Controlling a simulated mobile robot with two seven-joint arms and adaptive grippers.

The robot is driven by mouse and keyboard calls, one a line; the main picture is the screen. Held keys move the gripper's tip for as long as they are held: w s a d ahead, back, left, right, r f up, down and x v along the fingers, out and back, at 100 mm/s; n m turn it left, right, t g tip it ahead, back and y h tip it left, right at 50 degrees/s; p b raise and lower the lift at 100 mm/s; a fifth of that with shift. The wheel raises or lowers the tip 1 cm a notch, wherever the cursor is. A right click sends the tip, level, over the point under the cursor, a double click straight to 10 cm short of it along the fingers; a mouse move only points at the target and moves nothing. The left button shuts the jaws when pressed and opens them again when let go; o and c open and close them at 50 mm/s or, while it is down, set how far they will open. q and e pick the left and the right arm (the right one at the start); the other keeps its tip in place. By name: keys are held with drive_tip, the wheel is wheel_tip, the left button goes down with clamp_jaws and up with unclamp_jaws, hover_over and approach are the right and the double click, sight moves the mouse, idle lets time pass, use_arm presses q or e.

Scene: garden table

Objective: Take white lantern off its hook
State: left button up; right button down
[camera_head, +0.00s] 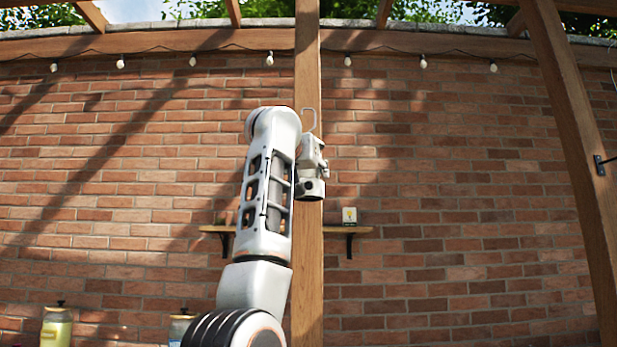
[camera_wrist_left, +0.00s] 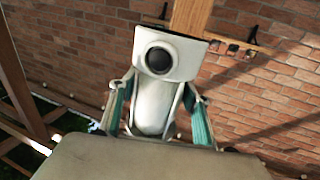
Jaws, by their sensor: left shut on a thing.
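The white lantern (camera_head: 311,188) is in front of the wooden post, with a pale wire loop (camera_head: 309,119) above it. Whether the loop still rests on a hook cannot be told. My left gripper (camera_head: 313,155) is shut on the lantern's body, partly hidden behind my arm. In the wrist view the teal-padded fingers (camera_wrist_left: 158,108) stand on either side of the pale body. My right gripper is not in view.
The wooden post (camera_head: 307,270) stands right behind the lantern, before a brick wall. A shelf (camera_head: 345,229) with a small white box (camera_head: 349,215) is below. A bulb string (camera_head: 347,61) runs overhead. Jars (camera_head: 56,328) stand at the lower left.

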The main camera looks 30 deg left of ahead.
use_arm(q)
drive_tip(key=shift+r, duration=0.2)
drive_tip(key=w+d, duration=0.1)
drive_tip(key=d, duration=0.2)
drive_tip(key=w+d, duration=0.1)
drive_tip(key=shift+w+d, duration=0.3)
drive_tip(key=shift+d, duration=0.05)
idle(0.6)
drive_tip(key=shift+w+f, duration=0.1)
